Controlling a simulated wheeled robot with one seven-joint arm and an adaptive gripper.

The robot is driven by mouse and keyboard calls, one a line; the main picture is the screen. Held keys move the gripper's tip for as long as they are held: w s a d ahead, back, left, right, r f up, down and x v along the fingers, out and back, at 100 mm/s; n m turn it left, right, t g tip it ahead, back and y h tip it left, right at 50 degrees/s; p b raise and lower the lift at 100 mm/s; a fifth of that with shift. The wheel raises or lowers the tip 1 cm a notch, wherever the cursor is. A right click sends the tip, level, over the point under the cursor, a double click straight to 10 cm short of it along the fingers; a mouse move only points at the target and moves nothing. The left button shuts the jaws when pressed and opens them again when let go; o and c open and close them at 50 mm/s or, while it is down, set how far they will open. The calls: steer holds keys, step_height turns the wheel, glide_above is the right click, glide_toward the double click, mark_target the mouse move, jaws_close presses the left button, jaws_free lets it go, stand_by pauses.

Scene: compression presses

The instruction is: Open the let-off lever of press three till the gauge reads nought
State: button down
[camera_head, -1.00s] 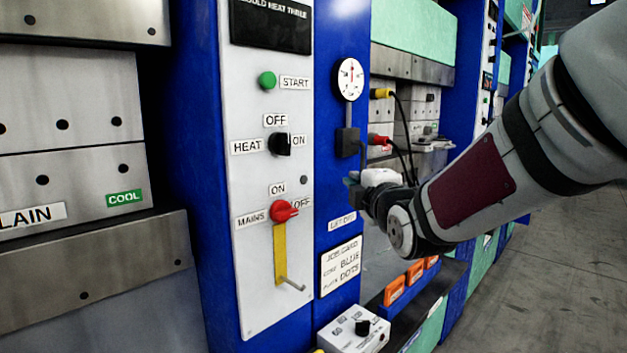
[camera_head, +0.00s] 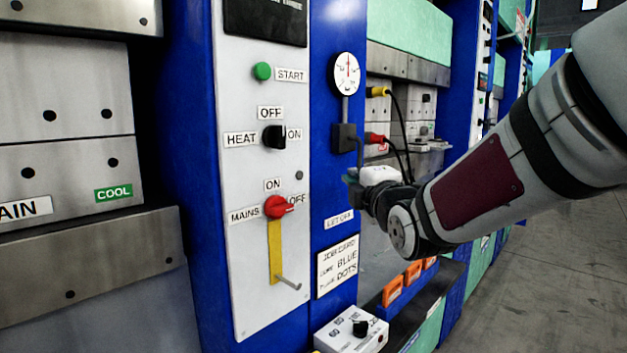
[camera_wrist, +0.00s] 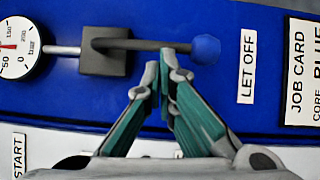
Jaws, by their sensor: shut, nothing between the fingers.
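The let-off lever is a dark rod with a blue ball knob (camera_wrist: 205,49), running out from a dark block (camera_wrist: 104,62); the block also shows in the head view (camera_head: 345,138). A "LET OFF" label (camera_wrist: 247,50) lies just past the knob. The round white gauge (camera_head: 347,73) is above the block, its red needle standing about upright; I cannot make out the exact reading. In the wrist view the gauge (camera_wrist: 15,46) is cut off at the left. My gripper (camera_wrist: 160,58) is shut and empty, its teal fingertips at the rod's side near the knob; I cannot tell whether they touch.
Left of the lever is a white panel with a green START button (camera_head: 262,71), a black heat knob (camera_head: 273,136) and a red mains switch (camera_head: 277,207). A job card (camera_head: 338,266) is below.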

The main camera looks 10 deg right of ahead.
steer(key=shift+w+d+f+n+t+b, duration=0.4)
steer(key=shift+n+b, duration=0.3)
steer(key=shift+b, duration=1.35)
steer(key=w+d+r+n+t+y+b, duration=0.1)
steer(key=w+d+n+b, duration=0.3)
steer(key=b, duration=1.4)
steer(key=shift+d+r+n+t+y, duration=0.15)
steer(key=shift+d+n+t+y, duration=0.5)
steer(key=shift+d, duration=0.2)
steer(key=shift+w+d+r+b, duration=0.15)
steer(key=shift+d+r+b, duration=0.15)
steer(key=shift+b, duration=0.1)
steer(key=s+d+f+b, duration=0.1)
steer(key=s+f+b, duration=0.2)
steer(key=s+f, duration=0.5)
steer(key=shift+s+d+f, duration=0.25)
steer(key=shift+s+d, duration=0.15)
steer(key=shift+s, duration=0.55)
